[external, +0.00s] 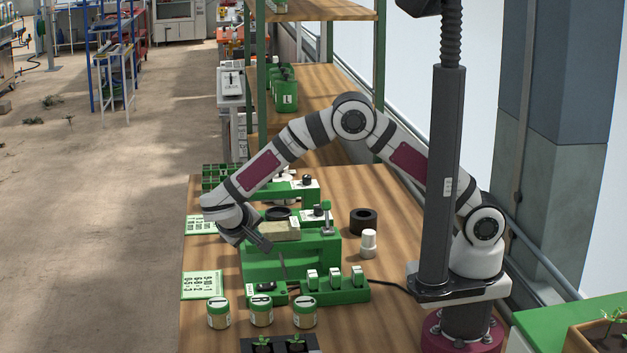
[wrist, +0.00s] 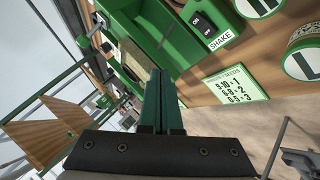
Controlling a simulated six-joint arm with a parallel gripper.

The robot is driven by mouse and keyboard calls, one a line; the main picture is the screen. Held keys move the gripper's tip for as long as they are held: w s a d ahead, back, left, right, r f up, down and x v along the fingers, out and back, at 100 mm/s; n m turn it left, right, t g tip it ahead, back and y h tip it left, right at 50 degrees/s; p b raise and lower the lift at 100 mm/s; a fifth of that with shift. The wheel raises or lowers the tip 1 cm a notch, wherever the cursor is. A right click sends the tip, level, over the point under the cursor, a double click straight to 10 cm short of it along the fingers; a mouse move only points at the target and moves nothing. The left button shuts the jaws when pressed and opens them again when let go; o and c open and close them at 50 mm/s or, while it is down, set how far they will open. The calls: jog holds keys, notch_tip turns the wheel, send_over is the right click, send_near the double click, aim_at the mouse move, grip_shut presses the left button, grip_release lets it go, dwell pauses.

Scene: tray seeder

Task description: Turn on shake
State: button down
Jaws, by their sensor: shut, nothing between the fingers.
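The shake switch (wrist: 202,25) is a black rocker marked ON and OFF on a green box, above a white SHAKE label (wrist: 220,41) in the wrist view. I cannot tell which side is pressed. In the external view the black switch (external: 266,287) sits low at the front of the green seeder (external: 290,258).
A green strip with several white rocker switches (external: 335,278) adjoins the shake box on the right. Several lidded jars (external: 261,313) stand in front. A white-capped bottle (external: 368,243) and black ring (external: 363,221) stand right of the seeder. A seed card (external: 203,285) lies left.

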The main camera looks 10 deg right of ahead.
aim_at(265, 288)
jog(key=shift+d+f, duration=0.2)
jog(key=shift+f, duration=1.25)
jog(key=shift+d+f, duration=0.25)
jog(key=shift+f, duration=1.25)
jog(key=shift+d+f, duration=0.2)
jog(key=shift+f, duration=1.25)
jog(key=shift+f, duration=0.15)
jog(key=shift+f, duration=0.25)
jog(key=shift+d+f, duration=0.1)
jog(key=shift+f, duration=0.05)
jog(key=shift+r, duration=0.5)
jog(key=shift+a+r, duration=0.25)
jog(key=shift+r, duration=1)
jog(key=shift+a+r, duration=0.2)
jog(key=shift+r, duration=1.05)
